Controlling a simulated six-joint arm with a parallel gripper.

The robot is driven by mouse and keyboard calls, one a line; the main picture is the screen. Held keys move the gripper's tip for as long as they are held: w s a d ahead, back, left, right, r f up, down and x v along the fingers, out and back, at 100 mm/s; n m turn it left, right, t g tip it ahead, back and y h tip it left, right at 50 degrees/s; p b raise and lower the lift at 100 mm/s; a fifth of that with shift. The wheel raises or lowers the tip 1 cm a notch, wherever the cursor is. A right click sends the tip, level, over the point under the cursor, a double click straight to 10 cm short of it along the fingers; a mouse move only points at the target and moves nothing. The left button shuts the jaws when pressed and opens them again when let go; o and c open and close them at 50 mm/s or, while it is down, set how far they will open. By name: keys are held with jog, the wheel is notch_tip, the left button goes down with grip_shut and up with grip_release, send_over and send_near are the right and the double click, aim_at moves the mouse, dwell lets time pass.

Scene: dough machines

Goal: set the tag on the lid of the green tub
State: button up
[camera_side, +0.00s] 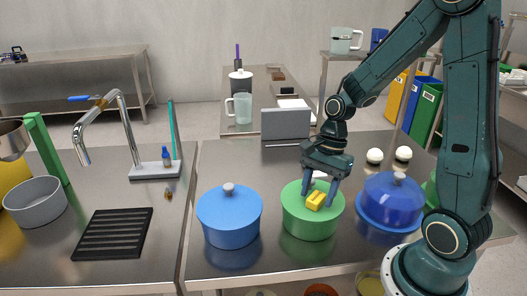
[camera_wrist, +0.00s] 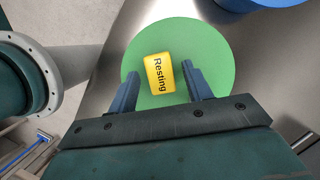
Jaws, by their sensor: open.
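The green tub (camera_side: 309,222) stands on the steel table between a blue pot and a dark blue pot. The yellow tag (camera_side: 316,201) lies on its green lid (camera_side: 296,195). In the wrist view the tag (camera_wrist: 159,74) reads "Resting" and rests on the green lid (camera_wrist: 205,48), slightly left of its middle. My gripper (camera_side: 320,194) is over the lid with its fingers around the tag. In the wrist view my gripper (camera_wrist: 160,80) is open, with a gap between the tag and each finger.
The blue pot (camera_side: 229,218) is close on the left and the dark blue lidded pot (camera_side: 390,203) close on the right. Two white balls (camera_side: 375,156) lie behind. A grey box-like panel (camera_side: 286,123) stands at the table's back. Bare steel shows in front of the tub.

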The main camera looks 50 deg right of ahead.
jog(key=v, duration=1.2)
jog(key=shift+a+r, duration=0.1)
dwell(0.4)
jog(key=s+a+r+n+t+h, duration=0.1)
jog(key=s+a+r+n+t, duration=0.1)
jog(key=s+n, duration=0.3)
jog(key=s+a+r+n+t+h, duration=0.2)
jog(key=s+a+n, duration=0.3)
jog(key=n, duration=0.8)
jog(key=shift+a+r+t, duration=0.3)
jog(key=shift+r+t, duration=0.3)
jog(key=shift+t, duration=0.2)
